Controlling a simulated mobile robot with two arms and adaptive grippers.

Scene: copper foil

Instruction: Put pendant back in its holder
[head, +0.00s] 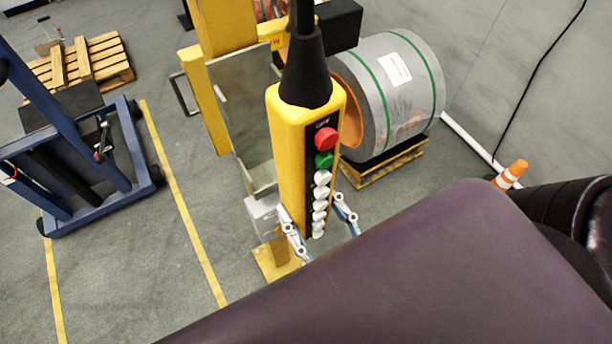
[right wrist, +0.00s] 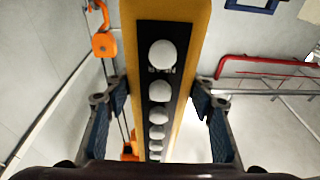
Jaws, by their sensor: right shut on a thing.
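The pendant (head: 291,150) is a long yellow control box with a red button, a green button and several white buttons. It hangs upright from a black cable boot (head: 306,70). My right gripper (head: 312,208) is shut on its lower end, one finger on each side. The right wrist view shows the pendant (right wrist: 196,40) close up between the two fingers. The holder (head: 240,110) is a grey metal trough on a yellow post, just behind and left of the pendant in the head view. The pendant hides its right part; I cannot tell whether they touch. My left gripper is not in view.
A large foil coil (head: 400,105) lies on a pallet right of the post. A blue wheeled frame (head: 90,200) and a wooden pallet (head: 105,62) stand at left. An orange-white cone (head: 511,174) is near the wall. The floor around the yellow line (head: 180,200) is clear.

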